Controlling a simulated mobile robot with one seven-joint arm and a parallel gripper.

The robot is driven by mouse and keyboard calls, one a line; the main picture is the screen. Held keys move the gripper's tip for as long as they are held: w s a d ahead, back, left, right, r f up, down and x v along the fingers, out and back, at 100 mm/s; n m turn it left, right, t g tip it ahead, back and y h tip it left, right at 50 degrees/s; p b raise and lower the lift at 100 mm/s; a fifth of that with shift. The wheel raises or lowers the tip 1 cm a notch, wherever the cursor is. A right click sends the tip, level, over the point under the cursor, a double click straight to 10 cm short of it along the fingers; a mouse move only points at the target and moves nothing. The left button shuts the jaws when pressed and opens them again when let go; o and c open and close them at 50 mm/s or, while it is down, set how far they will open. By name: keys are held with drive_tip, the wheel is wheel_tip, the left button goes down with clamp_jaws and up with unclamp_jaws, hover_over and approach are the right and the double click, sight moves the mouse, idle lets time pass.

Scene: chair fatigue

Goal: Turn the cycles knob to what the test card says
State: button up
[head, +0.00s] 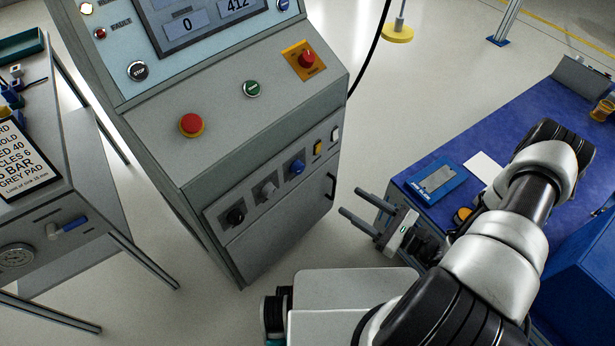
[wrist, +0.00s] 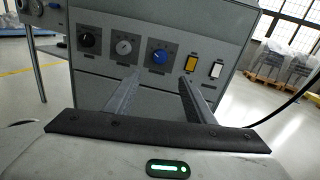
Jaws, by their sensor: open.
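The console front (head: 285,225) carries a row of three knobs: a black knob (head: 236,216), a grey knob (head: 268,189) and a blue knob (head: 296,167). The same black (wrist: 87,40), grey (wrist: 124,47) and blue (wrist: 159,56) knobs show in the wrist view. Their labels are too small to read, so I cannot tell which is the cycles knob.
Right of the knobs are a yellow switch (head: 318,147) and a white switch (head: 336,133). Above are a red button (head: 191,124) and a red rotary switch (head: 306,59). A door handle (head: 331,186) is below. A blue-topped bench (head: 510,125) stands right of the console, across open floor.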

sight(301, 170)
drive_tip(key=b+x, duration=0.2)
drive_tip(key=x, duration=1.5)
drive_tip(key=shift+a+f, duration=0.15)
drive_tip(key=c, duration=1.1)
drive_tip(key=shift+o, duration=0.2)
drive_tip(key=m, duration=0.3)
drive_tip(key=shift+m, duration=0.4)
drive_tip(key=shift+f+m+t, duration=0.15)
drive_tip(key=shift+m+t, duration=0.15)
drive_tip(key=shift+m, duration=1.7)
